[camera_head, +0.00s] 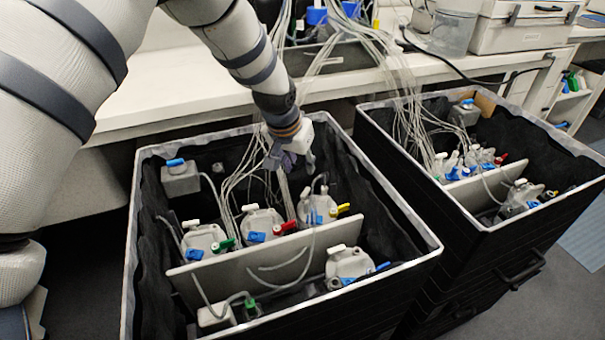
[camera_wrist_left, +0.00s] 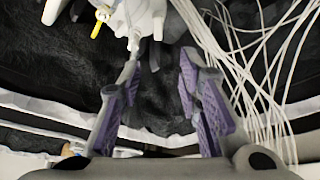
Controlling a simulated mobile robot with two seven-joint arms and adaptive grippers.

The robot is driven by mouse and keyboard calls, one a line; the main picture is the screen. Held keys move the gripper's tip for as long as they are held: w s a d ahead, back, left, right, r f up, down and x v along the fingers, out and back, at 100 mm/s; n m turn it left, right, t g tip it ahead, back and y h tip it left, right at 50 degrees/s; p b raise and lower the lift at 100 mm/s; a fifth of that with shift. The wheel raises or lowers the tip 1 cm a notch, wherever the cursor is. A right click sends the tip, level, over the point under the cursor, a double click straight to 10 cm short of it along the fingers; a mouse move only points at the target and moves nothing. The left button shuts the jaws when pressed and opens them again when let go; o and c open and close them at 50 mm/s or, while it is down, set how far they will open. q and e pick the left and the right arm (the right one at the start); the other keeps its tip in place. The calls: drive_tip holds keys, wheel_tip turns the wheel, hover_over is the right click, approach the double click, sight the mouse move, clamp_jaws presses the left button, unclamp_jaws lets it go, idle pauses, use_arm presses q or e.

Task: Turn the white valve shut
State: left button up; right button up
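Several bottles in the near black-lined crate (camera_head: 160,235) carry coloured valves, and more than one valve is white. One white valve (camera_head: 305,193) sits on the bottle (camera_head: 318,208) with the yellow valve (camera_head: 343,208), below my left gripper (camera_head: 290,160). Other white valves are on the middle bottle (camera_head: 250,208), the left bottle (camera_head: 190,223) and the front bottle (camera_head: 336,249). In the left wrist view my left gripper (camera_wrist_left: 160,75) is open, its purple pads apart with nothing between them. A white valve part (camera_wrist_left: 134,45) lies just beyond the left-hand fingertip. My right gripper is not in view.
Thin white tubes (camera_wrist_left: 250,70) run close beside the right-hand finger in the left wrist view. A grey divider (camera_head: 260,270) crosses the crate. A second crate (camera_head: 470,220) with bottles stands to the right. A white bench (camera_head: 170,85) runs behind.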

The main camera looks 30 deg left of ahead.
sight(307, 189)
use_arm(q)
drive_tip(key=x, duration=0.3)
drive_tip(key=b+x, duration=0.1)
drive_tip(key=x, duration=0.3)
drive_tip(key=s+b+x, duration=0.1)
drive_tip(key=x, duration=0.3)
drive_tip(key=shift+d+f, duration=0.2)
drive_tip(key=shift+w, duration=0.1)
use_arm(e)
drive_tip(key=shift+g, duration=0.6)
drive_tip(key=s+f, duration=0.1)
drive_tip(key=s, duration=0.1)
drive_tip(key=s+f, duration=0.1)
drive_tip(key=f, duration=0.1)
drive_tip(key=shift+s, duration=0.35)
